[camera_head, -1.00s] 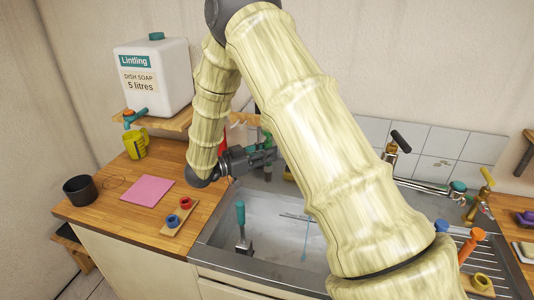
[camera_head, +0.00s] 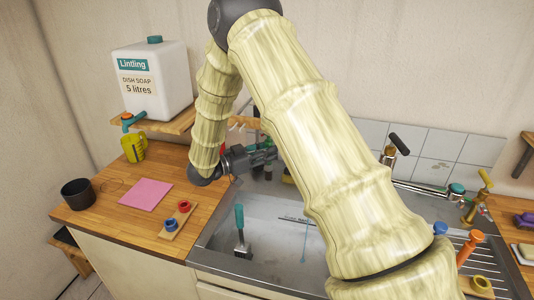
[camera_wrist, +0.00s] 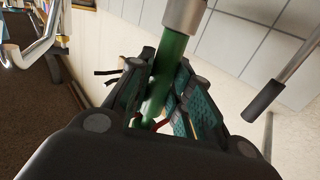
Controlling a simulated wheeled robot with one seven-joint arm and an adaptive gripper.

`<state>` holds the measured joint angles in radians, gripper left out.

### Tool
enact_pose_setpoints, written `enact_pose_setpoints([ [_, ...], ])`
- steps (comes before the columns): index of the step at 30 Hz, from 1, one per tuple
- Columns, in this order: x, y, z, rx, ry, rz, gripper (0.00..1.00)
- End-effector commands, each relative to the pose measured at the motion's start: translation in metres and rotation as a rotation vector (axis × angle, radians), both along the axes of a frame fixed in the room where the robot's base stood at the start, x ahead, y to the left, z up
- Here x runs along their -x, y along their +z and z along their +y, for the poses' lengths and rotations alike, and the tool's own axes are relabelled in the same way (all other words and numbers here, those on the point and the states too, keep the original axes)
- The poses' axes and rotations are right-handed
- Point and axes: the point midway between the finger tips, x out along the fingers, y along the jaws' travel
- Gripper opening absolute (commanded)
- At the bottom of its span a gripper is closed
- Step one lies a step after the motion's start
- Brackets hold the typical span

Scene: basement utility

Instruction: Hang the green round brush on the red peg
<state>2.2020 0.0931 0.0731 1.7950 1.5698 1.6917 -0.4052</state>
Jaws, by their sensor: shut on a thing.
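In the wrist view, my gripper (camera_wrist: 155,110) is shut on the green handle of the green round brush (camera_wrist: 168,72). A pale metal collar (camera_wrist: 184,12) sits above the handle at the top edge; the bristle end is out of this view. In the head view, my gripper (camera_head: 262,158) is at the back left of the sink, partly behind my arm, and the held brush is hard to make out there. I cannot make out the red peg for certain; my arm covers part of the back wall.
The steel sink (camera_head: 272,212) holds a teal-handled brush (camera_head: 239,222). A soap canister (camera_head: 153,80) stands on a wooden shelf (camera_head: 180,122). A yellow jug (camera_head: 133,148), pink cloth (camera_head: 146,194) and dark pot (camera_head: 77,193) are on the counter. Taps (camera_head: 392,150) rise at the right.

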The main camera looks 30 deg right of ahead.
Motion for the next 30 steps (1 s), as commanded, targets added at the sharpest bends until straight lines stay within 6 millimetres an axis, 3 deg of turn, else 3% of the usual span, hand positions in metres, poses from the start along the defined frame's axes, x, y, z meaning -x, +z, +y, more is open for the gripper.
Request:
enact_pose_setpoints([
  [30, -0.015, 0.000, -0.017, 0.000, 0.000, 0.000, 0.00],
])
